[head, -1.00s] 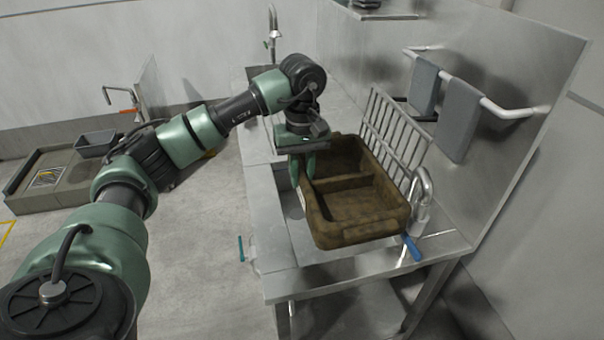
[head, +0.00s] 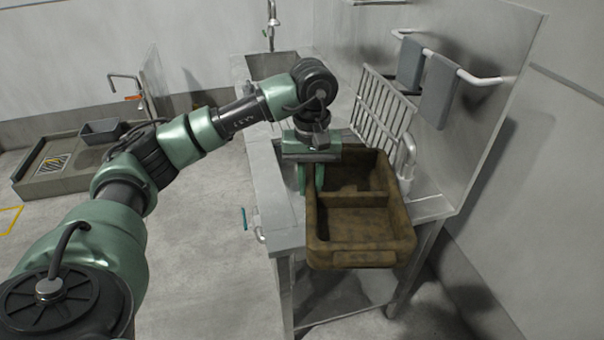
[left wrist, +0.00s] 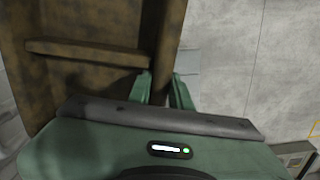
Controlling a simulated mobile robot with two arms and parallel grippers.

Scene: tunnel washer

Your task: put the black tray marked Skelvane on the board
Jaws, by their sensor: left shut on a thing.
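A two-compartment tray (head: 360,222), brown and dirty-looking, hangs at the front of the steel sink unit. I see no readable name on it. My left gripper (head: 313,182) is shut on its left wall, with one green finger outside. The left wrist view shows the tray's wall (left wrist: 165,50) between the green fingers of the left gripper (left wrist: 162,88). The tray is about level and reaches past the unit's front edge. It hides part of the steel top (head: 432,208), and I cannot pick out a separate board. My right gripper is not in view.
A slatted rack (head: 380,108) and a tap (head: 406,158) stand close behind the tray. Grey cloths (head: 437,92) hang on a wall rail. A dark grey tray (head: 102,131) sits on a low floor basin (head: 50,165) at left. The floor between is clear.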

